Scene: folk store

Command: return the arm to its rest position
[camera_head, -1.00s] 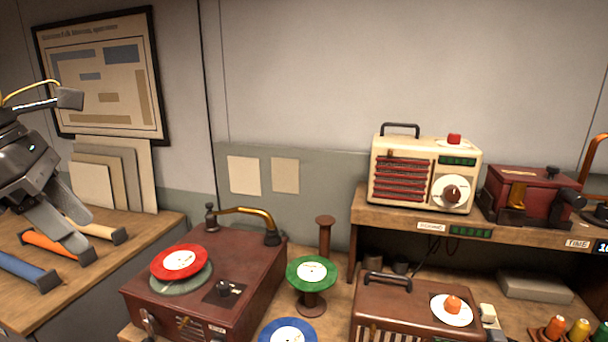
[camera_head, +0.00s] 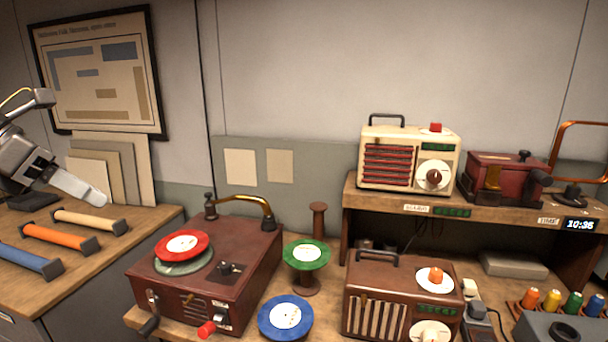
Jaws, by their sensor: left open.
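My left gripper (camera_head: 68,192) is at the left edge, above the left wooden counter (camera_head: 150,222). It is open and holds nothing that I can see. One pale finger shows clearly; the rest of the hand is partly cut off or hidden. Below it, apart from it, lie a cream-handled bar (camera_head: 90,221), an orange bar (camera_head: 58,238) and a blue bar (camera_head: 28,261). My right gripper is not in view.
A record player (camera_head: 225,268) with a red record (camera_head: 182,244) stands right of the counter. A green record (camera_head: 307,253) on a stand and a blue record (camera_head: 285,317) are beside it. A cream radio (camera_head: 408,160) sits on the shelf. A framed poster (camera_head: 98,75) hangs behind my arm.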

